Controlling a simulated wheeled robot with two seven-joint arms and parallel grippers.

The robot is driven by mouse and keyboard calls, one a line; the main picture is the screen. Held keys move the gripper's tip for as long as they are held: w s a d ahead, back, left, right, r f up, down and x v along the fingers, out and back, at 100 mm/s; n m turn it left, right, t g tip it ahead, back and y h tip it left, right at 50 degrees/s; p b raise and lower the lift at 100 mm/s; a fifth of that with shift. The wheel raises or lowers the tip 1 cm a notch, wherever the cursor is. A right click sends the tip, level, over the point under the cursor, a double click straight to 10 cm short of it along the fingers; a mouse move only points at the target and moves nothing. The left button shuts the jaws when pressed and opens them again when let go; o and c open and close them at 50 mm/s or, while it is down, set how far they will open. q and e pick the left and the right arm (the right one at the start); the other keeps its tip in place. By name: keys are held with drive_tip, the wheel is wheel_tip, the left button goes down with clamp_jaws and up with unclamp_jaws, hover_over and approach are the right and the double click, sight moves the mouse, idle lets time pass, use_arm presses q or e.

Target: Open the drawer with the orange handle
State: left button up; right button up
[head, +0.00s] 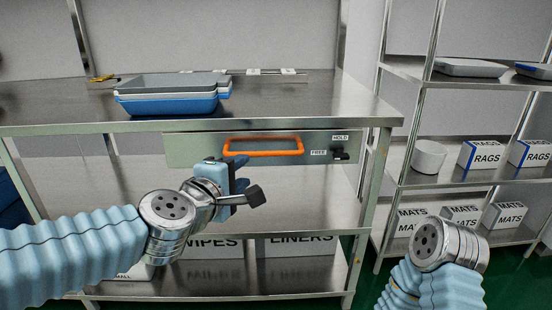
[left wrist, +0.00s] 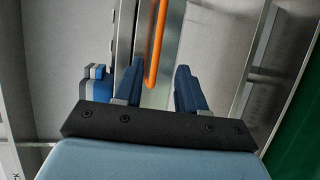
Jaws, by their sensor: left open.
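The orange handle (head: 263,147) is a wide bar on the front of a grey-green drawer (head: 200,150) under the steel tabletop. The drawer looks shut. A dark latch (head: 340,154) sits at the drawer's right end, beside labels HOLD and FREE; its setting is too small to tell. My left gripper (head: 245,178) is open and empty, just below and in front of the handle's left part. In the left wrist view, the handle (left wrist: 156,50) shows beyond and between the open fingers (left wrist: 157,82), with no contact visible. My right gripper is out of view; only its arm shows.
Stacked trays (head: 168,95) stand on the tabletop (head: 290,98). Boxes labelled WIPES and LINERS (head: 300,246) sit on the bottom shelf. A rack with boxes of rags (head: 481,155) and mats stands at the right. Space directly before the drawer is clear except for my left arm.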

sight(264, 155)
use_arm(q)
drive_tip(key=b+x, duration=0.4)
drive_tip(key=x, duration=0.9)
drive_tip(key=shift+w+d, duration=0.15)
drive_tip(key=shift+w, duration=0.15)
drive_tip(key=shift+c, duration=0.4)
clamp_jaws()
